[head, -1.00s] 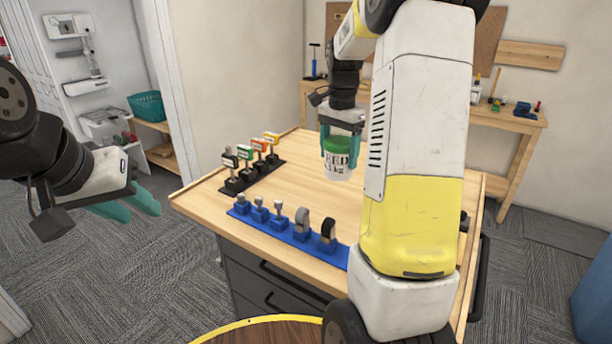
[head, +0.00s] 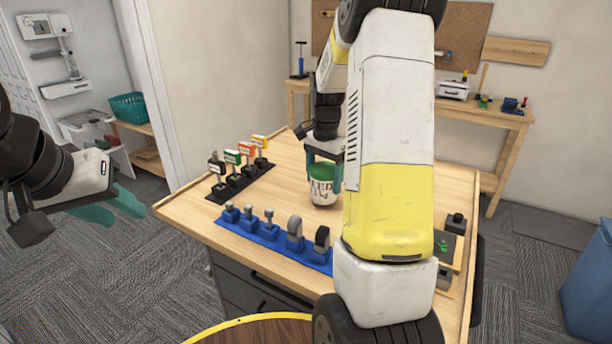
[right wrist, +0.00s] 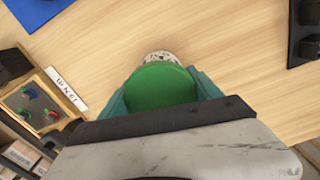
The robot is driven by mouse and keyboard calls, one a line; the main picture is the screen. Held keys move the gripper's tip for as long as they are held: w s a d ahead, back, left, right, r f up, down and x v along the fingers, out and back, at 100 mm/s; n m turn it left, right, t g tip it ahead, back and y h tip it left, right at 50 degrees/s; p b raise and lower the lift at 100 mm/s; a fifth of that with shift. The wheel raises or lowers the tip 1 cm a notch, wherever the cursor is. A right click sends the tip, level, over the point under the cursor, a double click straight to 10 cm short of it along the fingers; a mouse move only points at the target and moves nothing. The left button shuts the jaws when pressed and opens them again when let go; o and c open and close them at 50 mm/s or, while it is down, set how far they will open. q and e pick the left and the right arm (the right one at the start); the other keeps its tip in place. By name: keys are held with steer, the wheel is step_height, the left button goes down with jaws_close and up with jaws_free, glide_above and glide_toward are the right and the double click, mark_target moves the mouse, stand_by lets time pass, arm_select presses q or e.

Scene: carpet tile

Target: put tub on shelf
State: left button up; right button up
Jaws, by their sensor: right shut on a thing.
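The tub (head: 323,191) is white with dark print and has a green lid. It is upright, low over the wooden worktop, behind the blue holder strip; I cannot tell if it touches the wood. My right gripper (head: 324,165) is shut on it from above, with teal fingers on either side. In the right wrist view the green lid (right wrist: 160,86) sits between the fingers. My left gripper (head: 121,206) is empty, its teal fingers apart, in the air left of the worktop. A wooden shelf unit (head: 147,130) with a teal basket stands at the back left.
A blue strip (head: 262,238) of stamp-like tools and a black strip (head: 236,186) of labelled ones lie on the worktop (head: 405,168). A small tray (right wrist: 40,100) lies near its right edge. A back bench (head: 470,112) holds tools. My right arm hides part of the worktop.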

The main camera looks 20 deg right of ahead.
steer(key=shift+f, duration=0.6)
steer(key=shift+f, duration=0.1)
steer(key=o, duration=2)
